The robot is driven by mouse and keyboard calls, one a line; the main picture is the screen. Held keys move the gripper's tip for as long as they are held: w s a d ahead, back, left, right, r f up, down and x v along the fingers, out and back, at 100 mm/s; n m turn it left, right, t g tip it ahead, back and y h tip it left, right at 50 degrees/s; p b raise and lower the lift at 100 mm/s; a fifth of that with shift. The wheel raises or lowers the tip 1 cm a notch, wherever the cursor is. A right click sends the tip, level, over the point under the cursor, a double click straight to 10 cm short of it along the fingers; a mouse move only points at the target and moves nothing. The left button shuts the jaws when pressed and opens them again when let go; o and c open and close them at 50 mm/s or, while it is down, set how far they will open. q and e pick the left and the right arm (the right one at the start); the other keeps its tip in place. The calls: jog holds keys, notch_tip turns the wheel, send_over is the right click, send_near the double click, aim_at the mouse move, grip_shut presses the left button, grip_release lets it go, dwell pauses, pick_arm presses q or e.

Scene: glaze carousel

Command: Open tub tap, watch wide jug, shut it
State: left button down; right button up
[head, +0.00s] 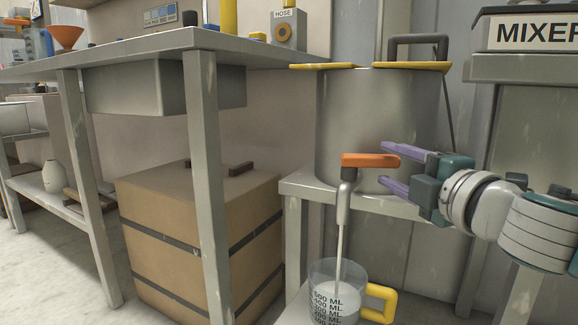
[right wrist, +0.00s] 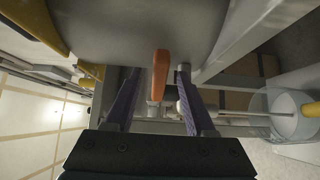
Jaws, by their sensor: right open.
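The steel tub (head: 350,110) stands on a small grey stand. Its tap has an orange handle (head: 370,160), lying sideways toward my gripper, and a grey spout (head: 343,205). A thin pale stream (head: 340,240) runs from the spout down into the wide jug (head: 322,272), a clear jug with a yellow handle and ML marks. Whitish liquid stands in the jug; its exact level is hard to read. My right gripper (head: 390,166) is open at the handle's right end. In the right wrist view, the orange handle (right wrist: 160,75) shows between the spread fingers (right wrist: 155,95). My left gripper is out of view.
A grey workbench (head: 150,52) with a hose box (head: 288,30) stands at the left. A strapped brown crate (head: 185,235) sits below it. A mixer unit (head: 525,35) is at the upper right. The tub stand's edge (head: 370,203) lies below my gripper.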

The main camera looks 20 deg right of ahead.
aim_at(385, 163)
jog(key=shift+w+d+b, duration=0.15)
jog(key=shift+w+b, duration=0.35)
jog(key=shift+w, duration=1.25)
grip_shut()
